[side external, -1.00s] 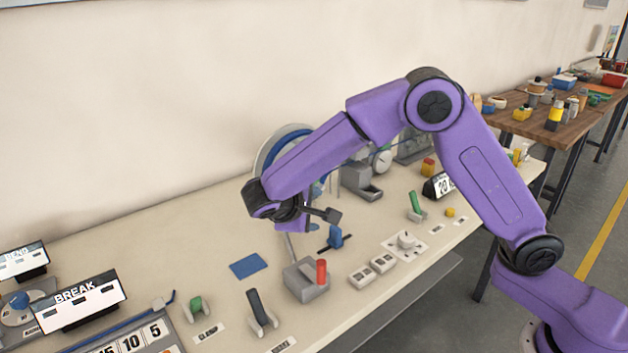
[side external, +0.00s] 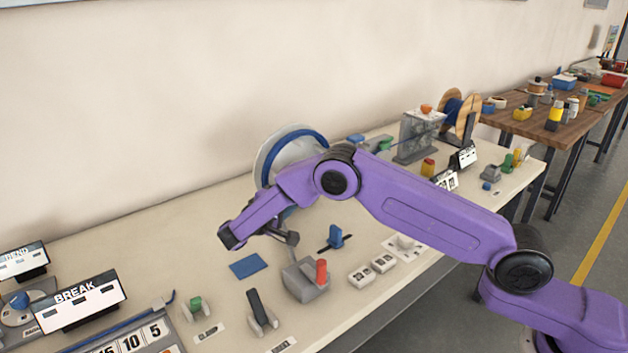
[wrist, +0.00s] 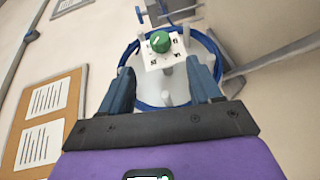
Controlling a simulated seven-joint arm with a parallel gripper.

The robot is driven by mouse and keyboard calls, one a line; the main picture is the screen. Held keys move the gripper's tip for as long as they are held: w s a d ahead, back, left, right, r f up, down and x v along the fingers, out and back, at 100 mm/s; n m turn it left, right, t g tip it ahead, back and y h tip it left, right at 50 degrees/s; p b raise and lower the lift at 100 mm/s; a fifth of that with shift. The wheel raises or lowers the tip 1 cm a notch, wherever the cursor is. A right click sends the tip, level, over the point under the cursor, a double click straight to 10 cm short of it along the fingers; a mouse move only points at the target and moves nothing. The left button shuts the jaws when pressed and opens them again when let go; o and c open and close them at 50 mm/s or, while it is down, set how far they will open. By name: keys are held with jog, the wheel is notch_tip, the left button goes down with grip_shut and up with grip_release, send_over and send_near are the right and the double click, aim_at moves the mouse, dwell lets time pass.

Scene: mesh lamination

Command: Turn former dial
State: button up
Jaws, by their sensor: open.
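In the wrist view, a green round dial (wrist: 160,42) with a pale mark sits on a white plate with small printed labels. The plate is on the front of a pale round former (wrist: 212,60) edged with blue. My gripper (wrist: 160,66) is open and empty, with one blue finger on each side of the view and the dial beyond and between the tips. I see no contact. In the side view, the former (side external: 270,152) stands at the back of the bench, partly behind my arm.
Below my wrist are a grey box with a red lever (side external: 321,272), a blue lever (side external: 336,236) and a flat blue pad (side external: 249,265). A BREAK sign (side external: 80,302) stands at left. A spool (side external: 460,115) and a grey machine (side external: 420,135) stand at right.

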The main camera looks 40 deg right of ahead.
jog(key=x, duration=1.3)
jog(key=c, duration=1)
